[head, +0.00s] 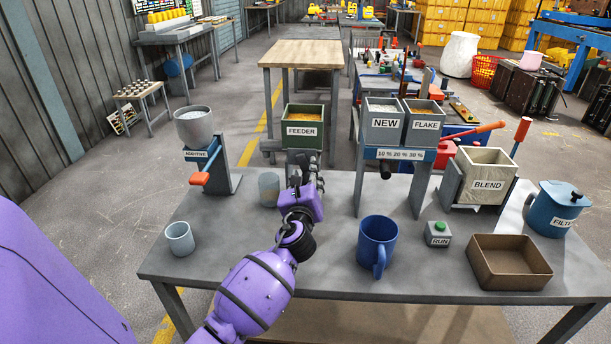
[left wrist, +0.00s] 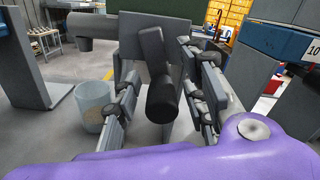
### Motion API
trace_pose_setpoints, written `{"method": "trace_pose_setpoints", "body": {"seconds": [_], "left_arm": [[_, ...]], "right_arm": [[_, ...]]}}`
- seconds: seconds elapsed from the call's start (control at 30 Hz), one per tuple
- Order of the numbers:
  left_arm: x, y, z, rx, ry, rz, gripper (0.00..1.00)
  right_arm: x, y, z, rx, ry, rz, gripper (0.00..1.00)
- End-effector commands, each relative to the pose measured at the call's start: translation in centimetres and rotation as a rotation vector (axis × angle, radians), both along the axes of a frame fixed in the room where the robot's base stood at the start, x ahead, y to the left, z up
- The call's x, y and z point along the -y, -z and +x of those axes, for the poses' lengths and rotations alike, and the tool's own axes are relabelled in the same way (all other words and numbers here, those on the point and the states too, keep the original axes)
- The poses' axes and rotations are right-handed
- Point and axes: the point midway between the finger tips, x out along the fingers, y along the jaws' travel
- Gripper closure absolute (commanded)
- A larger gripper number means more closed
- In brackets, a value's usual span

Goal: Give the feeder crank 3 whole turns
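The green feeder box (head: 303,131), labelled FEEDER and filled with orange-yellow grains, stands at the table's back edge in the head view. My left gripper (head: 306,172) is in front of its stand and hides the crank there. In the left wrist view the feeder crank shows a dark flat arm (left wrist: 152,48) and a black round handle (left wrist: 163,102) pointing towards the camera. My left gripper's fingers (left wrist: 165,88) are open on either side of the handle, with visible gaps. My right gripper is not in view.
A grey translucent cup (head: 268,189) stands just left of the gripper. The additive dispenser (head: 222,165) is further left, the NEW and FLAKE hopper stand (head: 362,185) to the right. A blue mug (head: 377,243) and RUN button (head: 438,234) are nearer the front.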

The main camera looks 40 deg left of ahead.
Motion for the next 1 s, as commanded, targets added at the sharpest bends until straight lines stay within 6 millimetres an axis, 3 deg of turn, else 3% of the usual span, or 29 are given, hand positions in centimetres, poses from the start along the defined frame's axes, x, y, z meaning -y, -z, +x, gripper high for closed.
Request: {"method": "trace_pose_setpoints", "body": {"seconds": [0.33,0.63,1.0], "left_arm": [[-0.37,0.01,0.53,0.001,0.000,-0.001,0.61],[-0.35,0.01,0.52,0.000,0.000,-0.001,0.99],[-0.20,-0.07,0.60,0.025,0.000,-0.041,1.00]], "right_arm": [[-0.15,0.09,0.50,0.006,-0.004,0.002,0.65],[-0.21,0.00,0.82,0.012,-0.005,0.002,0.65],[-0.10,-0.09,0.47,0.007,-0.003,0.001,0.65]]}}
